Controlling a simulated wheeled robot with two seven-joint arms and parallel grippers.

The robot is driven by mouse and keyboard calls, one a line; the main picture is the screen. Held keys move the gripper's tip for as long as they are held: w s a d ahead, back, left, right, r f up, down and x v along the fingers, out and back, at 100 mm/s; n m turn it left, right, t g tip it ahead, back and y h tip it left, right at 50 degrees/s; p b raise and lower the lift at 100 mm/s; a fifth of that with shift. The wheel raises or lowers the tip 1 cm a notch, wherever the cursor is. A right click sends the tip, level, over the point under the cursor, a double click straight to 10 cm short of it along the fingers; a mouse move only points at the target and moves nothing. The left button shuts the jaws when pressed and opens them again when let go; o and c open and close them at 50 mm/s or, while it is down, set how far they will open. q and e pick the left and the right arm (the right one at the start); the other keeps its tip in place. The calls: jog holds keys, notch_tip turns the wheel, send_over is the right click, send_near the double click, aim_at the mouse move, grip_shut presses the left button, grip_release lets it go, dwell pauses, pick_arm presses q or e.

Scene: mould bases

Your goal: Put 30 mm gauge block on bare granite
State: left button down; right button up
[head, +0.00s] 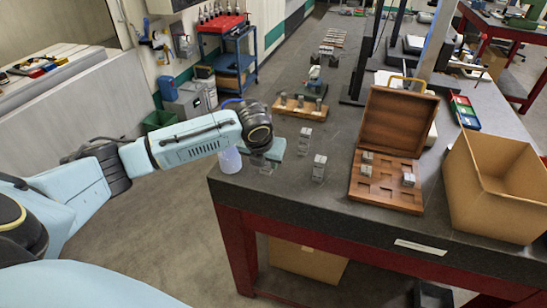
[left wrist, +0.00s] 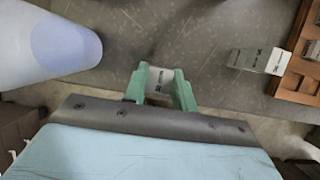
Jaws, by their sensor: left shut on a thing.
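My left gripper (head: 270,158) is at the front left of the dark granite surface (head: 335,125). In the left wrist view its green fingers (left wrist: 163,90) are shut on a small pale grey gauge block (left wrist: 160,79) with dark marking. Its size label is too small to read. The block is low over or on bare granite; I cannot tell whether it touches. Two other metal blocks stand upright on the granite to the right, a nearer one (head: 319,168) and a farther one (head: 305,141). My right gripper is not in view.
A white and blue bottle (head: 230,160) stands just left of my gripper. An open wooden case (head: 387,192) with several blocks lies to the right, beside a cardboard box (head: 495,190). A wooden rack (head: 286,106) stands behind. The front granite between gripper and case is mostly clear.

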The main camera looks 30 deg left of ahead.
pick_arm(q)
jog(key=w, duration=0.2)
jog(key=w+a, duration=0.1)
jog(key=w, duration=0.1)
jog(key=shift+w, duration=0.3)
jog(key=shift+w+a+f, duration=0.1)
jog(key=shift+w+f, duration=0.1)
jog(key=shift+f, duration=1.5)
jog(key=shift+f, duration=0.15)
jog(key=c, duration=1.1)
grip_release()
jog(key=p+v, duration=0.1)
jog(key=v, duration=1.1)
